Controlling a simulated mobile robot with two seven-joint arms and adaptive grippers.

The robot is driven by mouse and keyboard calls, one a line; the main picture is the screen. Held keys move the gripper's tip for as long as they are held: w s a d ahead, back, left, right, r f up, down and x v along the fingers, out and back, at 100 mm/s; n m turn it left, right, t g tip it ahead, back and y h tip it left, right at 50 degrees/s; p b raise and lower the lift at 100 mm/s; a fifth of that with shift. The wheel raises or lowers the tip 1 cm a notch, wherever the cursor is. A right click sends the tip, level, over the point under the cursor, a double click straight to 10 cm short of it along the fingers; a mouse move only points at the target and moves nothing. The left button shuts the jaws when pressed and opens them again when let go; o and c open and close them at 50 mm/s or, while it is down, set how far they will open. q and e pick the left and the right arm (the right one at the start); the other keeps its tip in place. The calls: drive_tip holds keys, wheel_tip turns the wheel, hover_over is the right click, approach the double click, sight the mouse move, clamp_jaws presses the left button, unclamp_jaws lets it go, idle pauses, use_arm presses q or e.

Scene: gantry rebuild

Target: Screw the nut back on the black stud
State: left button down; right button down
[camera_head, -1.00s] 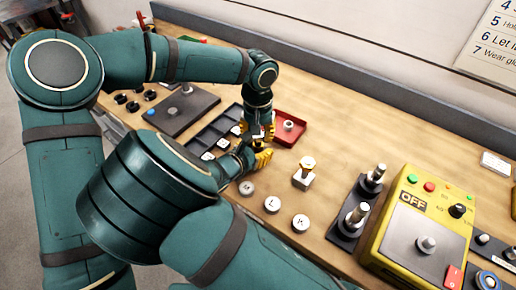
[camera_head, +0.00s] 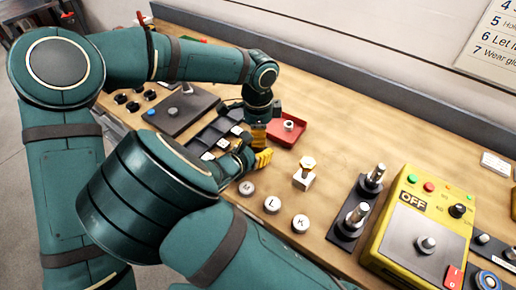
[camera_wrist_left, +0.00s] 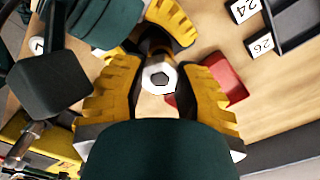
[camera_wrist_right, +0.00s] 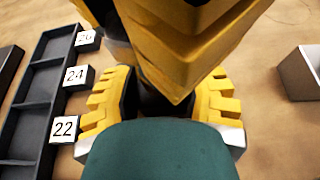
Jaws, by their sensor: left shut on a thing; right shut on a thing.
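My left gripper (camera_head: 259,133) points down just above my right gripper (camera_head: 257,159), close together over the table. I cannot tell whether the threads are engaged.
A dark compartment tray (camera_head: 208,134) with numbered tags stands beside the grippers. A red tray (camera_head: 289,129) holding a small part is behind them.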

use_arm(q)
drive_tip(key=c, duration=0.7)
unclamp_jaws()
drive_tip(key=shift+r, duration=0.1)
